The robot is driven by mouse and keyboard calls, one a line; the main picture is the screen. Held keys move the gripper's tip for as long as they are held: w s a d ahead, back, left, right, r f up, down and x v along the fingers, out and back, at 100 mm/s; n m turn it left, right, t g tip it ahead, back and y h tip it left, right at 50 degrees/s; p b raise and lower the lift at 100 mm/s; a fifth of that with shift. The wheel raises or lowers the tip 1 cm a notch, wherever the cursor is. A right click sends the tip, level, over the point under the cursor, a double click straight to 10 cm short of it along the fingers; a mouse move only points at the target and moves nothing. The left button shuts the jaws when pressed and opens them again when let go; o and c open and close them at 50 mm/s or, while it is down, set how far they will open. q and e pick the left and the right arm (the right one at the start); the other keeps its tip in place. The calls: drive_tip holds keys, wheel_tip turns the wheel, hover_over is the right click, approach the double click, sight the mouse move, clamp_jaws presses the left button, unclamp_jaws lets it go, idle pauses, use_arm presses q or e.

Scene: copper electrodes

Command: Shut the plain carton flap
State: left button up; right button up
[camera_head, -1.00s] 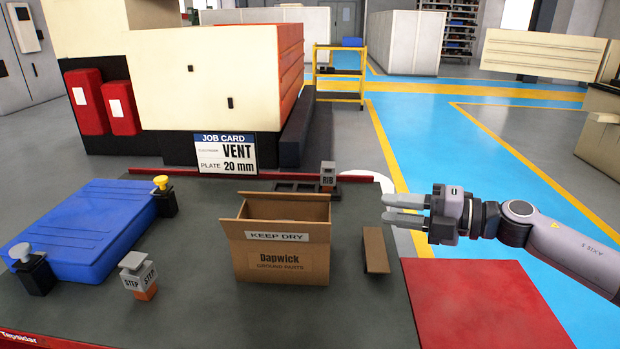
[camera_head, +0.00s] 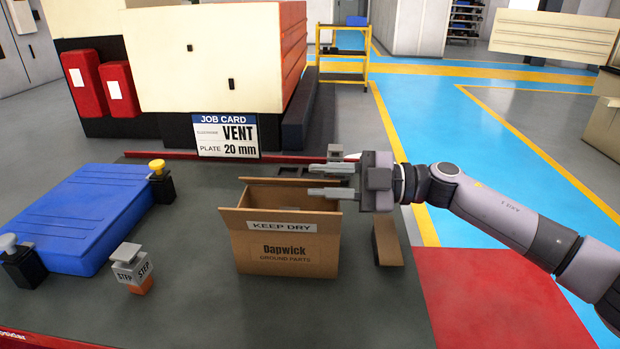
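A brown carton (camera_head: 285,262) marked "Dapwick ground parts" stands open on the dark table. Its front flap (camera_head: 245,224), with a "KEEP DRY" label, tilts up and outward toward me. A plain flap (camera_head: 262,182) stands raised along the far edge, its right part hidden behind my gripper. My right gripper (camera_head: 318,180) reaches in from the right, fingers parted and pointing left. In the picture it overlaps the carton's right rear corner, with nothing between its fingers. I cannot tell whether it touches the plain flap. My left gripper is out of view.
A brown block (camera_head: 388,242) stands just right of the carton. A blue case (camera_head: 85,215) lies left, with a "STEP" block (camera_head: 131,268) nearby. A red mat (camera_head: 490,300) lies front right.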

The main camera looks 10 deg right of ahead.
sight(291, 182)
drive_tip(key=shift+w+a, duration=0.15)
drive_tip(key=shift+a, duration=0.5)
drive_tip(key=shift+w+a, duration=0.15)
drive_tip(key=shift+a, duration=0.5)
clamp_jaws()
drive_tip(key=n, duration=0.1)
drive_tip(key=f+n, duration=0.1)
drive_tip(key=shift+s+f+n+b, duration=0.1)
drive_tip(key=shift+s+n+b, duration=0.2)
drive_tip(key=shift+s+n, duration=0.1)
drive_tip(key=shift+c, duration=1.2)
unclamp_jaws()
